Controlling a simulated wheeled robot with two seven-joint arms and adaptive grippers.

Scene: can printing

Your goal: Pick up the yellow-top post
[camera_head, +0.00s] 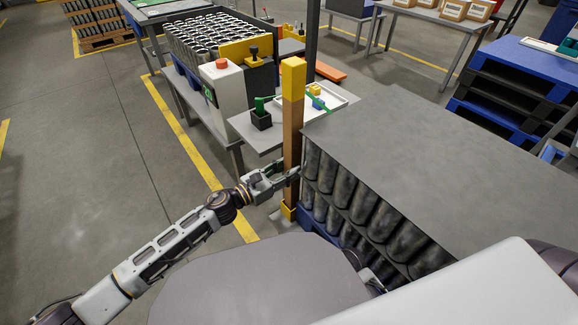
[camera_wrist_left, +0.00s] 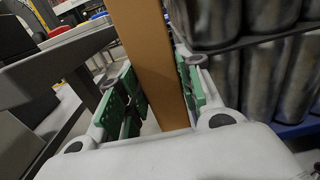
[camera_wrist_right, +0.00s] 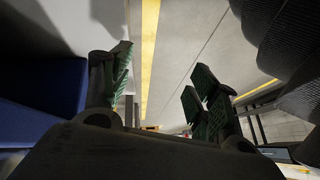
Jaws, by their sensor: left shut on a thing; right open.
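The yellow-top post (camera_head: 292,125) stands upright in the head view, brown with a yellow cap and a yellow foot, at the near left corner of the can stack. My left gripper (camera_head: 291,176) is shut on the post's lower half. In the left wrist view the brown post (camera_wrist_left: 148,60) runs between the green finger pads of my left gripper (camera_wrist_left: 160,100). In the right wrist view my right gripper (camera_wrist_right: 160,95) is open with nothing between its fingers. The head view does not clearly show the right gripper.
The stack of dark cans (camera_head: 380,215) under a grey top sheet (camera_head: 430,140) stands just right of the post. A small table (camera_head: 250,128) with a white tray (camera_head: 330,103) is close behind it. Open floor (camera_head: 90,150) lies to the left.

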